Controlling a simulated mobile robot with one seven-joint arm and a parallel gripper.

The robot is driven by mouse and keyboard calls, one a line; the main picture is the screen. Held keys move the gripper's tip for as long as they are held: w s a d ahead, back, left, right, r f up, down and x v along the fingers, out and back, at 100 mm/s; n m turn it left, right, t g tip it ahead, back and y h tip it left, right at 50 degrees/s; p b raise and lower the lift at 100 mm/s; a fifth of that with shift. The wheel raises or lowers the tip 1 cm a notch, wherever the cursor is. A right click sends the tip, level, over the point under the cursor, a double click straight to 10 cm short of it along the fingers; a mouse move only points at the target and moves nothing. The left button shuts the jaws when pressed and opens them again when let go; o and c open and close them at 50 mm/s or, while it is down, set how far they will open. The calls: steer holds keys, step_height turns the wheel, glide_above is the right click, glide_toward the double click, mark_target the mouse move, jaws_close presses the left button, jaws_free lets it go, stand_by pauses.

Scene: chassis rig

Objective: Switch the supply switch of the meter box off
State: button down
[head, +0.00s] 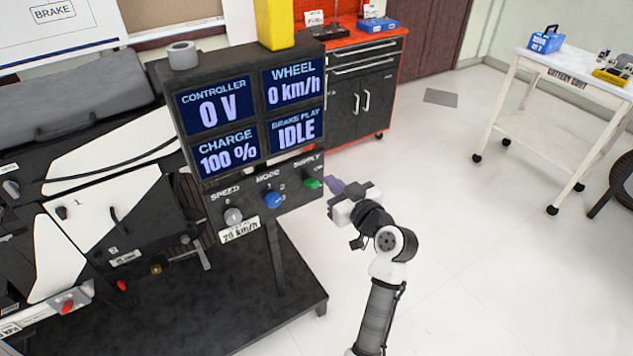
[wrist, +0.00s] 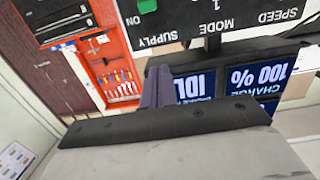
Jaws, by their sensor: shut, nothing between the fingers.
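The dark meter box (head: 240,120) stands on a post, with four lit displays reading 0 V, 0 km/h, 100 % and IDLE. The green supply switch (head: 312,183) sits at the right end of its lower panel. It also shows upside down at the top edge of the wrist view (wrist: 147,5), near the ON mark; I cannot tell its setting. My gripper (head: 333,186), with purple fingers, is shut and empty just right of the switch, seemingly apart from it. In the wrist view the shut fingers (wrist: 158,86) are below the SUPPLY label.
A grey speed knob (head: 233,216) and a blue mode knob (head: 272,200) sit left of the supply switch. A yellow block (head: 275,24) and a grey cylinder (head: 183,55) stand on the box. A white battery cart (head: 560,80) is at the right. The floor between is clear.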

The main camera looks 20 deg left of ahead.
mark_target(306, 159)
steer(key=shift+d+f, duration=0.35)
steer(key=shift+f, duration=0.15)
steer(key=p+x, duration=0.1)
steer(key=x, duration=0.4)
steer(key=p+x, duration=0.2)
steer(key=x, duration=0.3)
steer(key=shift+s+r, duration=0.15)
steer(key=shift+r, duration=0.05)
steer(key=f, duration=0.2)
steer(key=d+f+p, duration=0.1)
steer(key=shift+s+f, duration=0.1)
steer(key=shift+s, duration=0.25)
steer(key=shift+s+d+f, duration=0.1)
steer(key=shift+f, duration=0.35)
steer(key=shift+f+b, duration=0.15)
steer(key=shift+b, duration=0.2)
